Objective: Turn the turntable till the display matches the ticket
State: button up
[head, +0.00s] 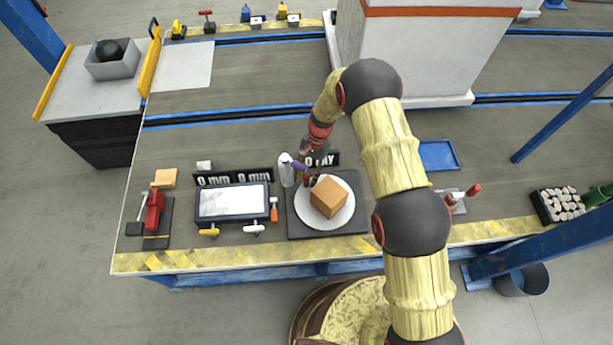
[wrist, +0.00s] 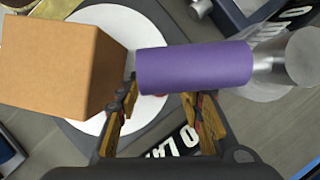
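The turntable is a white disc (head: 343,211) on a dark square base, and a brown box (head: 328,197) sits on it. Both show in the wrist view, the disc (wrist: 95,18) behind the box (wrist: 55,55). A black display (head: 333,159) with white characters stands behind the disc, partly hidden by my arm. My gripper (wrist: 162,100) has its fingers apart above the turntable's back edge. A purple cylinder (wrist: 195,67) on a silver rod lies across in front of the fingertips; I cannot tell if they touch it. I cannot make out a ticket.
A silver cylinder (head: 286,172) stands left of the turntable. Further left are a panel reading "0 mm 0 mm" (head: 233,177), a white-topped device (head: 230,201) and a red clamp (head: 156,208). A blue tray (head: 438,155) and a black tray of round pieces (head: 560,205) lie right.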

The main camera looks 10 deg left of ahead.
jog(key=v, duration=1.2)
jog(key=w+d+m, duration=0.1)
jog(key=w+d, duration=0.1)
jog(key=w+d+f+p, duration=0.1)
jog(key=d, duration=0.1)
jog(key=w+d+f+m, duration=0.1)
jog(key=w+d, duration=0.1)
jog(key=shift+w+d+f+m+t+y, duration=0.2)
jog(key=shift+w+m+t+y, duration=0.1)
jog(key=shift+w+y, duration=0.1)
jog(key=c, duration=0.6)
jog(key=b+x, duration=0.1)
jog(key=x, duration=0.5)
jog(key=b+x, duration=0.1)
jog(key=x, duration=0.3)
jog(key=shift+s+a+r+b, duration=0.1)
jog(key=shift+s+a+b, duration=0.1)
jog(key=shift+a+b, duration=0.15)
grip_shut()
jog(key=shift+s+a+r, duration=0.2)
jog(key=shift+s+a, duration=0.45)
jog(key=shift+s, duration=0.35)
jog(key=shift+s+a+b, duration=0.35)
jog(key=shift+s+b, duration=0.05)
jog(key=shift+s, duration=0.1)
